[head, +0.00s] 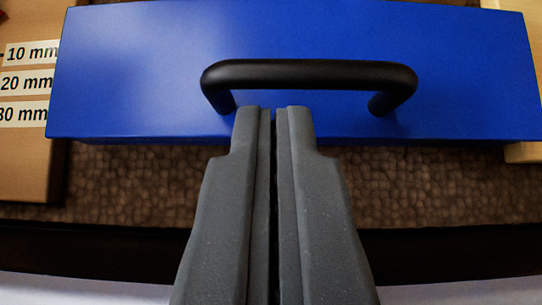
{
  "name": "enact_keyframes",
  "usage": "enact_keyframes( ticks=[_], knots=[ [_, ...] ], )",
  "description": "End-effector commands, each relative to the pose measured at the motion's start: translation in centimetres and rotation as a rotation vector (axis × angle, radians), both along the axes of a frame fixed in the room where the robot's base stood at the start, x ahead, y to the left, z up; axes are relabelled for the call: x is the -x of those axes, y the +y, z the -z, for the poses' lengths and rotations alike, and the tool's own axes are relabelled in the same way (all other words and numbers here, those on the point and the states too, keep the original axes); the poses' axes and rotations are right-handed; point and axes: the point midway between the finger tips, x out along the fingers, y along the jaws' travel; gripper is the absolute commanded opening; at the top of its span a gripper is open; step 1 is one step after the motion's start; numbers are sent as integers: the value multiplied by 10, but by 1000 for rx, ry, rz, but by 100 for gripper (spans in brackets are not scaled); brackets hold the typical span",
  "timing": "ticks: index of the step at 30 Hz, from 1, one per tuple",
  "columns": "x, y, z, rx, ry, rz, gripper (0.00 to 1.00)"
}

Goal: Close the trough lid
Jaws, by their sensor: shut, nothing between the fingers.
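A blue lid (140,65) spans the upper part of the head view, with its front edge running across the picture. A black bar handle (310,72) is fixed on it, its two feet on the blue surface. My gripper (273,110) is shut and empty. Its fingertips overlap the lid's front edge in the picture and lie just below the handle bar, between its feet. I cannot tell whether they touch the lid. Below the lid's front edge shows a brown pebbly surface (130,185), apparently the trough's inside; the fingers hide its middle.
A wooden board (22,165) on the left carries labels reading 10 mm (32,53), 20 mm (27,83) and 30 mm (22,114). Light wood (523,152) shows at the right edge. A dark rim (90,250) runs along the front, with a pale surface (70,288) below.

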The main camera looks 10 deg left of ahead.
Motion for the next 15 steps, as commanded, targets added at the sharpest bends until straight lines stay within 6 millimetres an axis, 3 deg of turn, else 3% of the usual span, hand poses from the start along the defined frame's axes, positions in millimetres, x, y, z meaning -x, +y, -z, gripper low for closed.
enact_keyframes(
  ticks=[2, 15],
  knots=[
    [0, -1, -15, 3, -5, -1, 0],
    [60, -9, 10, 1, -4, 5, 0]
  ],
)
